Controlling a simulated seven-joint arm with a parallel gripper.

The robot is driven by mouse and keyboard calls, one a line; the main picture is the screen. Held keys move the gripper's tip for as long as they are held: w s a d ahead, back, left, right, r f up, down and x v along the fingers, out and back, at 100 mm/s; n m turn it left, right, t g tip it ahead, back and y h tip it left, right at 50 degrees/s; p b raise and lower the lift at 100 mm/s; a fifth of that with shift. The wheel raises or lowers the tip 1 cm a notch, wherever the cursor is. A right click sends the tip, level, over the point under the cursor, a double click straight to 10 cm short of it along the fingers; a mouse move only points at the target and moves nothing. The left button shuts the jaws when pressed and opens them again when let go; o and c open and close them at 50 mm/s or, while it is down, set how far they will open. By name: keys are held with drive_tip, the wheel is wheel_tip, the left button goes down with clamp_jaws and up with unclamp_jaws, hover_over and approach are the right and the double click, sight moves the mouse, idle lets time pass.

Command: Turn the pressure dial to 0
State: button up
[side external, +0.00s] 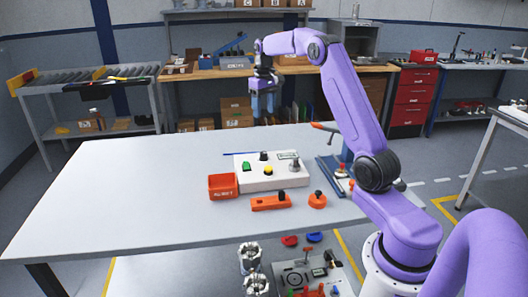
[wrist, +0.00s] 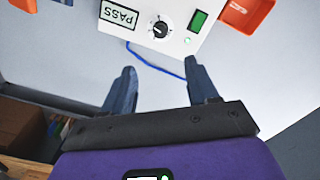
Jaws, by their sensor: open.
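The pressure dial (side external: 264,156) is a small black knob at the back edge of a white control box (side external: 262,182) on the table. In the wrist view the dial (wrist: 159,29) shows at the top, with a white pointer line and marks around it; its numbers are too small to read. My gripper (side external: 263,107) hangs above the table, behind and higher than the box. In the wrist view its two fingers (wrist: 160,66) are apart with nothing between them. They are clear of the dial.
The box also carries a green button (side external: 246,166), a yellow button (side external: 268,170), a PASS display (wrist: 119,14) and a grey-topped control (side external: 294,164). An orange bin (side external: 222,186) stands left, orange parts (side external: 270,202) in front. A blue cable (wrist: 150,64) lies behind. The table's left is clear.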

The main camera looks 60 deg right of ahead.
sight(264, 153)
wheel_tip(264, 153, down, 17)
idle(0.6)
drive_tip(key=c, duration=1)
